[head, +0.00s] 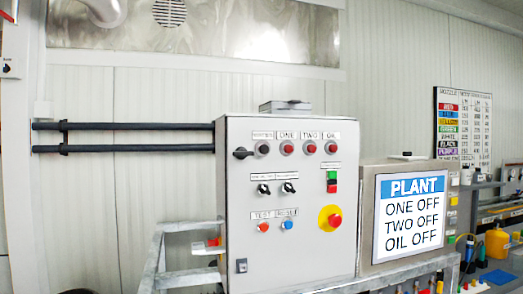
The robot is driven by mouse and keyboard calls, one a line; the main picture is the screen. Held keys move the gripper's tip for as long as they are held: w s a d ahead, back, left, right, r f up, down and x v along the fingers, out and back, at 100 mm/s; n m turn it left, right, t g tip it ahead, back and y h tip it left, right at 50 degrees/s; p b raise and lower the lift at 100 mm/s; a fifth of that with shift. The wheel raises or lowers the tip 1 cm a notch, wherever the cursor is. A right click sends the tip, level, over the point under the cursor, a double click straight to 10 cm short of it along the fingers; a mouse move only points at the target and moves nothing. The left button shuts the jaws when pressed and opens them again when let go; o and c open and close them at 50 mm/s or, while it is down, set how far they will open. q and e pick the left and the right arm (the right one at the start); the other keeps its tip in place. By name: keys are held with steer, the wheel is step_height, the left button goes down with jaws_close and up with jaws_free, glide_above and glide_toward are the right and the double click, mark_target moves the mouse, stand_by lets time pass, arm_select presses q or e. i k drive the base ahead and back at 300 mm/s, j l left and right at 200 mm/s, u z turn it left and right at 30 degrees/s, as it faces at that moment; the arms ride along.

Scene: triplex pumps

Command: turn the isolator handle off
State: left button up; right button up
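A grey control cabinet (290,262) stands in the middle of the head view. A black handle (242,153) lies roughly horizontal at the upper left of its door. A red knob on a yellow round plate (330,218) sits at the lower right of the door. I cannot tell for sure which of these is the isolator handle. Two small black selector switches (263,189) (288,187) are at mid height. Neither of my grippers is in view, and nothing touches the cabinet door.
Lamps labelled ONE, TWO and OIL (309,148) top the door; TEST and RESET buttons (275,225) are below. A screen (409,217) at right reads PLANT, ONE OFF, TWO OFF, OIL OFF. A metal rail frame (185,278) runs at lower left. A cluttered bench (490,275) is at right.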

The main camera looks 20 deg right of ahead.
mark_target(215, 243)
steer(key=z, duration=2.05)
steer(key=l+z, duration=0.35)
steer(key=z, duration=0.15)
steer(key=i+l+z, duration=0.15)
steer(key=l+z, duration=0.15)
steer(key=z, duration=0.15)
steer(key=i+l+z, duration=0.15)
steer(key=l+z, duration=0.15)
steer(key=z, duration=0.2)
